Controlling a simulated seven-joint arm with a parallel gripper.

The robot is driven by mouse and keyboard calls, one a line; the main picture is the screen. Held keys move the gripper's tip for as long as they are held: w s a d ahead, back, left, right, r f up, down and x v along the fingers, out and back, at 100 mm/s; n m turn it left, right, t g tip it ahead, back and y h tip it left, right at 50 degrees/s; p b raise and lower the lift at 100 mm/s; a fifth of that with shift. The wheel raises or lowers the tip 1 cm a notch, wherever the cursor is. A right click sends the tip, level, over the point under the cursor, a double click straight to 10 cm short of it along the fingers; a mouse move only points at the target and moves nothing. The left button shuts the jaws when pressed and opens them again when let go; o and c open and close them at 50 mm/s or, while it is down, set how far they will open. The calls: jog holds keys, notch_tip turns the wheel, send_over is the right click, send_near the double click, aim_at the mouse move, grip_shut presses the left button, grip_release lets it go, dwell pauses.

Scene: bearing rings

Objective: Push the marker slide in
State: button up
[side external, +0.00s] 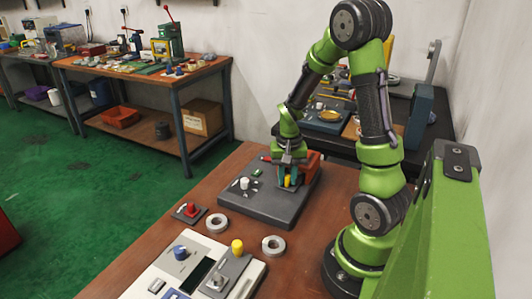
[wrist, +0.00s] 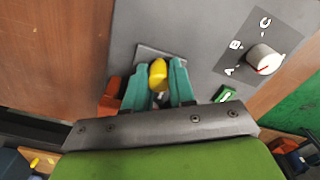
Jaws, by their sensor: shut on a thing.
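A grey control box (side external: 268,211) lies on the brown table, with a white dial knob and small green parts on its top. My gripper (side external: 289,182) is over the far right part of this box. Its teal fingers (wrist: 159,88) are shut on a yellow knob (wrist: 158,74), which stands by a grey plate on the box. The yellow knob also shows in the side view (side external: 287,181). I cannot tell for certain which part is the marker slide; the knob's base is partly hidden by the fingers. The white dial (wrist: 263,59) has letters A, B and C around it.
An orange block (side external: 313,163) is close beside my gripper.

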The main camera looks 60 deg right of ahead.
jog(key=o, duration=0.7)
jog(key=shift+s+d, duration=0.1)
jog(key=shift+d, duration=0.3)
jog(key=shift+a, duration=0.1)
jog(key=shift+a+r, duration=0.15)
jog(key=shift+r, duration=3.35)
jog(key=shift+a+f, duration=0.15)
jog(key=shift+a, duration=0.2)
jog(key=a+r+n+t, duration=0.2)
jog(key=a+r, duration=0.2)
jog(key=a, duration=0.3)
jog(key=s+a+r+n+t+y, duration=0.1)
jog(key=a+r+n+t, duration=0.1)
jog(key=a+r, duration=0.3)
jog(key=s+a+r+n+t+y, duration=0.1)
jog(key=a+r+n+t, duration=0.2)
jog(key=a, duration=0.5)
jog(key=shift+a+r+n, duration=0.35)
jog(key=shift+r+n, duration=0.15)
jog(key=shift+r, duration=0.3)
